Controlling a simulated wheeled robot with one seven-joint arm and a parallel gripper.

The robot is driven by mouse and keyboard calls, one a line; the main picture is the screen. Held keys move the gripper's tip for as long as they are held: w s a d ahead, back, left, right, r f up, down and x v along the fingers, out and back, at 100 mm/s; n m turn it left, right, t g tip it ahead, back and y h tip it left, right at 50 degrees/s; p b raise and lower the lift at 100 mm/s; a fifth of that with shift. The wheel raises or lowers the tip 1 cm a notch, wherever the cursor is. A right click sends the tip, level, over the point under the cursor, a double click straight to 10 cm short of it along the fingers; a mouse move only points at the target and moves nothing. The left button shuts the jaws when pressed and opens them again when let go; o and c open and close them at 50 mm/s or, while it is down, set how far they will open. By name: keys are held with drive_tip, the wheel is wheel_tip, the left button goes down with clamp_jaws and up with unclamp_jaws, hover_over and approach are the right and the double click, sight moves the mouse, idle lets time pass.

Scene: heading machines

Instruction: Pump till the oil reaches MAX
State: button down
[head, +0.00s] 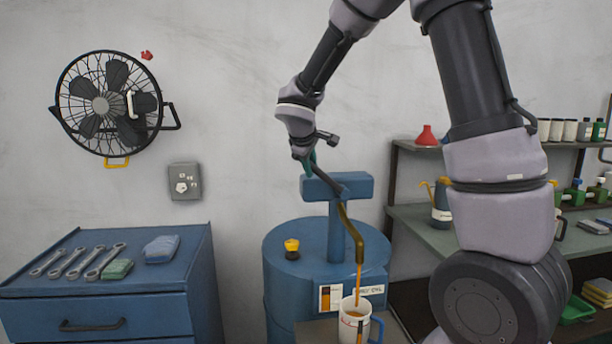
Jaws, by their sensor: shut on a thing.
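A blue hand pump (338,188) stands on top of a blue oil drum (285,285). My gripper (308,162) is shut on the upper end of the dark pump handle (325,178), up and left of the pump head. The curved brown spout (352,230) points down, and a thin amber stream of oil (358,278) runs from it into a white measuring jug (349,327).
A blue tool cabinet (110,290) with several wrenches and folded cloths stands left. A yellow-and-black cap (292,248) sits on the drum. Shelves with bottles and a red funnel (427,136) stand right, behind my arm. A fan (108,103) hangs on the wall.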

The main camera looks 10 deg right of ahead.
drive_tip(key=shift+d+r+y, duration=0.45)
drive_tip(key=shift+y, duration=0.05)
drive_tip(key=c, duration=0.7)
unclamp_jaws()
drive_tip(key=v, duration=1)
drive_tip(key=shift+s+r, duration=0.2)
drive_tip(key=shift+r, duration=0.15)
